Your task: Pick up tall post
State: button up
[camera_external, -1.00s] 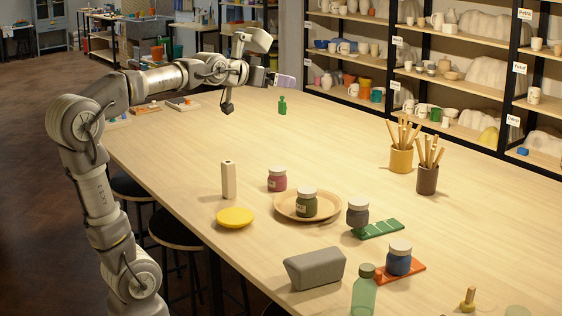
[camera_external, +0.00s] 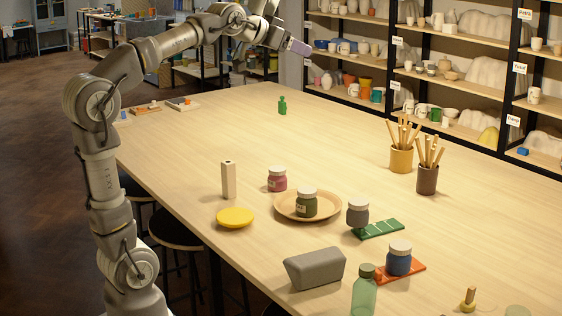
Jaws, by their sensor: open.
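The tall post (camera_external: 228,180) is a pale beige upright block with a dark spot near its top. It stands on the table's left side, behind the yellow disc. My gripper (camera_external: 302,48) is high above the far end of the table, well away from the post. It is open, and I see nothing held in it.
Near the post are a yellow disc (camera_external: 235,217), a pink jar (camera_external: 277,180) and a wooden plate (camera_external: 331,212) bearing a green jar (camera_external: 306,203). A grey block (camera_external: 314,267) lies nearer the front. A green bottle (camera_external: 282,106) stands far back. The middle-back table is largely clear.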

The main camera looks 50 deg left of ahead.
jog(key=w+a+f+g+y+p, duration=0.1)
jog(key=w+a+f+g+p, duration=0.5)
jog(key=w+a+f, duration=0.5)
jog(key=g+h+p, duration=0.2)
jog(key=g+p, duration=0.5)
jog(key=p, duration=0.5)
send_over(229, 171)
jog(key=w+a, duration=0.1)
jog(key=w, duration=0.2)
notch_tip(229, 171, down, 24)
jog(key=shift+s+a+f, duration=0.15)
jog(key=shift+f, duration=0.05)
jog(key=f, duration=0.2)
jog(key=s+f+b, duration=0.1)
jog(key=f, duration=0.2)
jog(key=s+f, duration=0.1)
jog(key=f, duration=0.2)
jog(key=shift+a+b, duration=0.25)
jog(key=shift+b, duration=0.05)
jog(key=shift+w+f, duration=0.15)
jog(key=shift+f, duration=0.15)
jog(key=shift+r, duration=0.1)
jog(key=c, duration=1.2)
